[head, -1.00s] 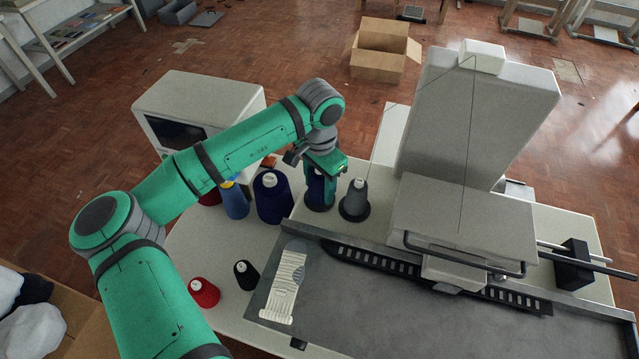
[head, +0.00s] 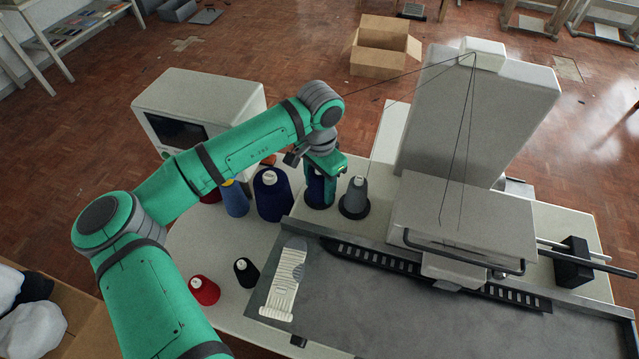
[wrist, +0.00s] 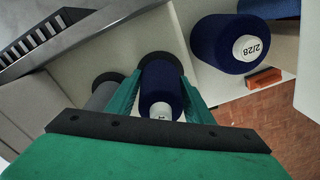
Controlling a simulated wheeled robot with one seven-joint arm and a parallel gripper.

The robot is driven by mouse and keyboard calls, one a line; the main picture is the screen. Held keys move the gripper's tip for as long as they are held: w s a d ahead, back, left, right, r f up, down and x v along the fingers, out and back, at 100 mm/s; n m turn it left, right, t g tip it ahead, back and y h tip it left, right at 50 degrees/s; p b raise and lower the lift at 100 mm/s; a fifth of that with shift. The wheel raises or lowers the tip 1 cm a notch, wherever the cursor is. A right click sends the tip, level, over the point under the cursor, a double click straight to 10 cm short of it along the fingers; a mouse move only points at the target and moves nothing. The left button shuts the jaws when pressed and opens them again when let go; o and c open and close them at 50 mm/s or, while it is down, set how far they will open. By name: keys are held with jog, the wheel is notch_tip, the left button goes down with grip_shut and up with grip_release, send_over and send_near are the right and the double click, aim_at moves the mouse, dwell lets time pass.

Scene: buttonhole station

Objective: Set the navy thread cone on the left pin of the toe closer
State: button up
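The navy thread cone (head: 316,191) stands upright at the left thread place of the machine, over a dark round disc (wrist: 159,60). The pin itself is hidden by the cone. My gripper (wrist: 163,76) reaches down over the cone, one green finger on each side, and the fingertips appear to touch it low down. In the head view my gripper (head: 325,182) partly covers the cone. A grey cone (head: 355,194) stands on the dark disc just to its right, and it also shows in the wrist view (wrist: 103,92).
A larger navy cone (head: 271,196) and a blue cone (head: 235,199) stand close on the left. A red cone (head: 204,290) and a black cone (head: 246,271) stand nearer the front. The toe closer's tall grey body (head: 475,125) rises to the right. Thin threads run from its top.

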jog(key=o, duration=0.5)
jog(key=shift+r, duration=0.1)
notch_tip(320, 180, up, 11)
jog(key=shift+f, duration=0.2)
